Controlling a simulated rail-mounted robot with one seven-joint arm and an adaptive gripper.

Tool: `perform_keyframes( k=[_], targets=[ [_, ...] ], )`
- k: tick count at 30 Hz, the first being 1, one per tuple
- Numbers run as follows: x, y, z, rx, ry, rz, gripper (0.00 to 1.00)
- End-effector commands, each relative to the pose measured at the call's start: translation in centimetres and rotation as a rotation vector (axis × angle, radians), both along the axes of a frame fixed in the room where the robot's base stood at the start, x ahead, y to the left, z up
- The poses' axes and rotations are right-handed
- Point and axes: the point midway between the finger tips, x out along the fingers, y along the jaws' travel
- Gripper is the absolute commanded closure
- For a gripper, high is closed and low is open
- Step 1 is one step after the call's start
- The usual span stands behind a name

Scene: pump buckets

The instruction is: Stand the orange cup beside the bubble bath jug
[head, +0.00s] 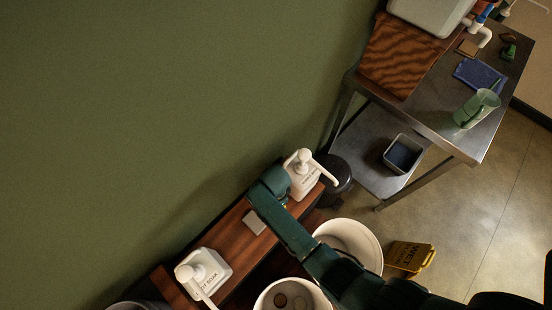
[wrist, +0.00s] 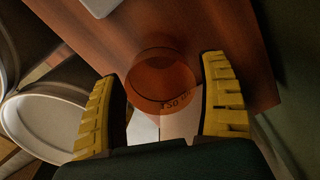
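The translucent orange cup (wrist: 160,78) shows in the wrist view over the brown wooden shelf, between the yellow fingers of my gripper (wrist: 163,75). The fingers are spread on either side of it, with narrow gaps at its sides; my gripper looks open. Dark lettering shows at the cup's lower right. In the head view my dark green arm hides the cup. A white pump jug (head: 303,180) stands on the shelf close behind my wrist; its label is unreadable. Another white pump jug (head: 206,270) stands at the shelf's near end, its label ending in "SOAK".
A pale tile (head: 255,222) lies on the shelf (head: 236,238) between the jugs. White buckets (head: 352,238) stand beside the shelf, near a yellow wet-floor sign (head: 410,256). A metal table (head: 440,100) with a green pitcher (head: 477,108) stands at upper right. The green wall borders the shelf.

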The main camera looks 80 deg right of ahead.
Motion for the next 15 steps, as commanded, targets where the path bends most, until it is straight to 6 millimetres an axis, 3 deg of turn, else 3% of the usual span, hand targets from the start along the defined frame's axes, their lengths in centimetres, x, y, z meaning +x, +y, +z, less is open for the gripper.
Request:
perform_keyframes(
  k=[10, 15],
  targets=[
    [0.0, 0.0, 0.2, 0.0, 0.0, 0.0, 0.14],
    [0.0, 0.0, 2.7, -0.002, -0.003, 0.0, 0.14]
  ],
)
